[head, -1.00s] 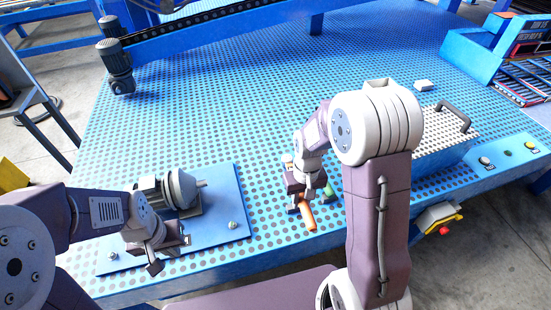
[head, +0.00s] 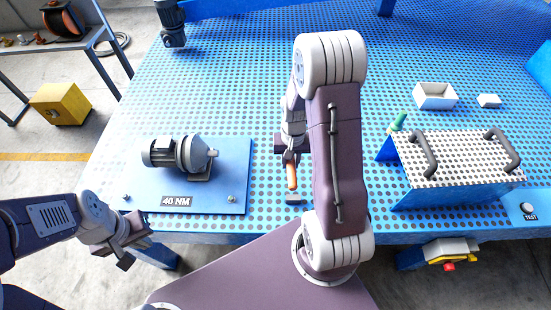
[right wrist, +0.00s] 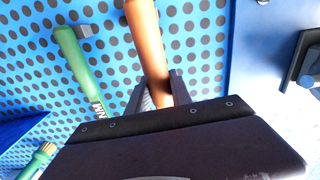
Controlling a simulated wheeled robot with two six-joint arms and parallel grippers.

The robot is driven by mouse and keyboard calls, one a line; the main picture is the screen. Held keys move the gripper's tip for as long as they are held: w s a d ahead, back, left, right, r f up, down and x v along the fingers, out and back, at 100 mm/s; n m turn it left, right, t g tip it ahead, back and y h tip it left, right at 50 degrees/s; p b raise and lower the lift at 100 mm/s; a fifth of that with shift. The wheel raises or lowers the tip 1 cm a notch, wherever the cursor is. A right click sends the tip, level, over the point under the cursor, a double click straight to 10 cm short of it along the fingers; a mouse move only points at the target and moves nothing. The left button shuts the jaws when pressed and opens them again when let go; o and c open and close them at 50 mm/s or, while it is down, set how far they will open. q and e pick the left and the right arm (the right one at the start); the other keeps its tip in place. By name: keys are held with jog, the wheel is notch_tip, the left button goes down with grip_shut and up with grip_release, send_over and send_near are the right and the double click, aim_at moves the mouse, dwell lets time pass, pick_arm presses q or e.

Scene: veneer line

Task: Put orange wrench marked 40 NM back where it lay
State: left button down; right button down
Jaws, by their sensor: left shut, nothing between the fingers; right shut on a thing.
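The orange wrench (head: 291,176) is in my right gripper (head: 290,158). Its orange handle also shows in the right wrist view (right wrist: 148,40), running up between the fingers (right wrist: 160,88). Its marking is not readable, and I cannot tell whether it touches the blue perforated table (head: 260,120). A "40 NM" label (head: 177,201) is on the blue plate (head: 225,175) bearing a grey motor (head: 180,155), left of the right gripper. A green-handled wrench (right wrist: 75,60) with partly visible lettering lies left of the orange one in the wrist view. My left gripper (head: 125,248) is shut and empty near the table's front-left edge.
A box with a white perforated top and two dark handles (head: 460,160) stands to the right; a green handle (head: 398,121) shows at its left corner. A white tray (head: 434,97) and small white block (head: 489,101) are behind it. The table's middle back is clear.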

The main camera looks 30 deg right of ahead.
jog(key=shift+s+d+r, duration=0.2)
jog(key=shift+s+d, duration=0.05)
jog(key=shift+d, duration=0.15)
jog(key=shift+s+d+m, duration=0.1)
jog(key=shift+m, duration=0.2)
jog(key=shift+p, duration=0.3)
jog(key=shift+f+b, duration=2.2)
jog(key=shift+f, duration=0.7)
jog(key=shift+f+b, duration=0.35)
jog(key=shift+f, duration=0.2)
jog(key=c, duration=1.1)
grip_release()
